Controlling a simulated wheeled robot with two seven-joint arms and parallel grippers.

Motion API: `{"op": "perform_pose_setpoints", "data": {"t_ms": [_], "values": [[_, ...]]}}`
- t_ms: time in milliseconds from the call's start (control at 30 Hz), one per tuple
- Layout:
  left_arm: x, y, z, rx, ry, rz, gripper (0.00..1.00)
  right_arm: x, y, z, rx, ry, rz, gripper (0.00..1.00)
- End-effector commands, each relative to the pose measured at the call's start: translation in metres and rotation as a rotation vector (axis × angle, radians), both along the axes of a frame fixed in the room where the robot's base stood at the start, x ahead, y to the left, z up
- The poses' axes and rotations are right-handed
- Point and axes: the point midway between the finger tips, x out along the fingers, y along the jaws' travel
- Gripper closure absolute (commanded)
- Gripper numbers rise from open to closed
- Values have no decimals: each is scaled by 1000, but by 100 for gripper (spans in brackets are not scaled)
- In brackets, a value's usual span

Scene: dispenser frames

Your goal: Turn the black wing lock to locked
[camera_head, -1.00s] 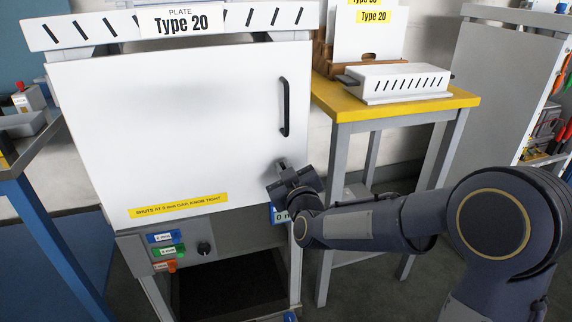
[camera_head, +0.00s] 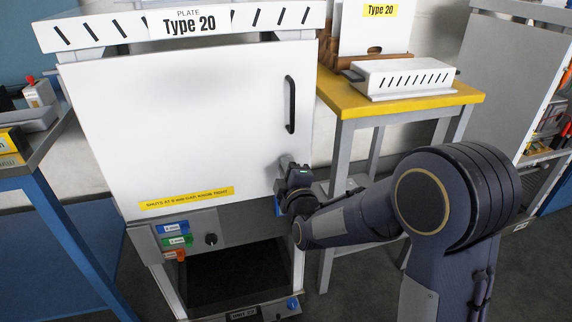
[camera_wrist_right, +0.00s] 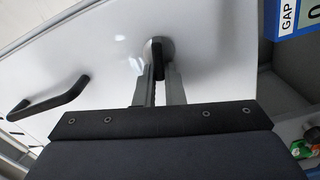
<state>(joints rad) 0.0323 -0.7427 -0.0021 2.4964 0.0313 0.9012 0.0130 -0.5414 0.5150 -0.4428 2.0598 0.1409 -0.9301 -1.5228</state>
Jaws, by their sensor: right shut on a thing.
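The black wing lock (camera_wrist_right: 158,57) sits on a round silver base on the white door (camera_wrist_right: 110,60). In the right wrist view its wing runs up and down the picture, between the two grey fingers. My right gripper (camera_wrist_right: 159,80) is shut on the wing. In the head view my right gripper (camera_head: 284,163) is at the lower right edge of the white door (camera_head: 190,120), and it hides the wing lock there. My left gripper is in neither view now.
A black door handle (camera_head: 290,104) is above my right gripper. A yellow-topped table (camera_head: 350,98) with a slotted white box (camera_head: 405,78) stands to the right. A grey panel (camera_head: 175,236) with coloured labels and a black knob (camera_head: 211,239) lies below the door.

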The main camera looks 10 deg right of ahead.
Motion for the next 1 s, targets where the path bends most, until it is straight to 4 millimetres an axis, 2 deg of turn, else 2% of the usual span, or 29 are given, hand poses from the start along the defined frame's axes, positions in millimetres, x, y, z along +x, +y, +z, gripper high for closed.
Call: {"op": "perform_pose_setpoints", "data": {"t_ms": [400, 1000], "values": [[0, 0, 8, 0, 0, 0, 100, 0, 1, -4, -235, -6, 1, 100], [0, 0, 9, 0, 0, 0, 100, 0, 1, -6, -284, -9, 1, 100]]}}
